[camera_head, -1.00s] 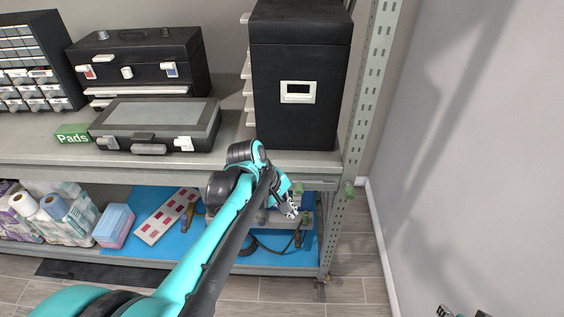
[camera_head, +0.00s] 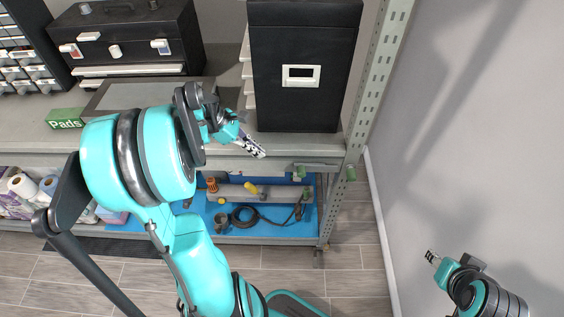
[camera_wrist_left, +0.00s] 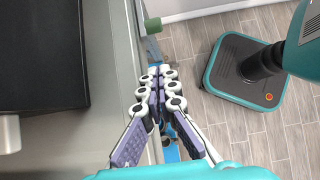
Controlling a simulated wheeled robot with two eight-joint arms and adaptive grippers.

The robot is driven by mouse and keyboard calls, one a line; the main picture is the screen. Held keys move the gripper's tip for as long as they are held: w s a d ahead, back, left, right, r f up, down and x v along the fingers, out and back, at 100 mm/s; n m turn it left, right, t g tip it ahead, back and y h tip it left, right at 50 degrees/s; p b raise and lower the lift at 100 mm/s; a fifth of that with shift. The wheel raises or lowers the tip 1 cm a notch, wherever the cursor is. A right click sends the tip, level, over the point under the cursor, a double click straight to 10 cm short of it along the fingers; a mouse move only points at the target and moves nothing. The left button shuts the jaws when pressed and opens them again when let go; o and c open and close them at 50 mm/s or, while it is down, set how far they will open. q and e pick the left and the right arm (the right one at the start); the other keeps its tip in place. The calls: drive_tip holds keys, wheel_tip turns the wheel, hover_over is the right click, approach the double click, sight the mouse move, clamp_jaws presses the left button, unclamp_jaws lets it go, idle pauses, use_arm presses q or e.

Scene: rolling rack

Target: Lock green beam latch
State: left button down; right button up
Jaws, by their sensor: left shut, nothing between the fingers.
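A green part (camera_head: 300,172) sits on the front beam of the upper shelf, near the rack's right end. A second green knob (camera_head: 351,173) sits at the right upright. A green knob (camera_wrist_left: 153,24) also shows in the left wrist view, beyond my fingers; I cannot tell which one it is. My left gripper (camera_head: 254,149) is shut and empty, at the shelf's front edge, left of both green parts and apart from them. Its fingers (camera_wrist_left: 160,85) meet in the left wrist view. My right gripper (camera_head: 432,257) is far right by the wall; its jaws are too small to read.
A black cabinet (camera_head: 305,100) stands on the upper shelf behind the left gripper. A black toolbox (camera_head: 130,38) and a green Pads box (camera_head: 66,118) are to the left. The lower shelf holds a cable (camera_head: 243,217). The floor (camera_head: 350,265) at right is clear.

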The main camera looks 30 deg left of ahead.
sight(304, 171)
use_arm(q)
drive_tip(key=b+x, duration=0.1)
drive_tip(key=x, duration=0.3)
drive_tip(key=d+r+b+x, duration=0.1)
drive_tip(key=x, duration=0.3)
drive_tip(key=w+b+x, duration=0.1)
drive_tip(key=b+x, duration=0.1)
drive_tip(key=x, duration=0.3)
drive_tip(key=shift+d+r, duration=0.2)
drive_tip(key=shift+d, duration=0.05)
drive_tip(key=w+d, duration=0.2)
drive_tip(key=d, duration=0.1)
drive_tip(key=shift+s, duration=0.1)
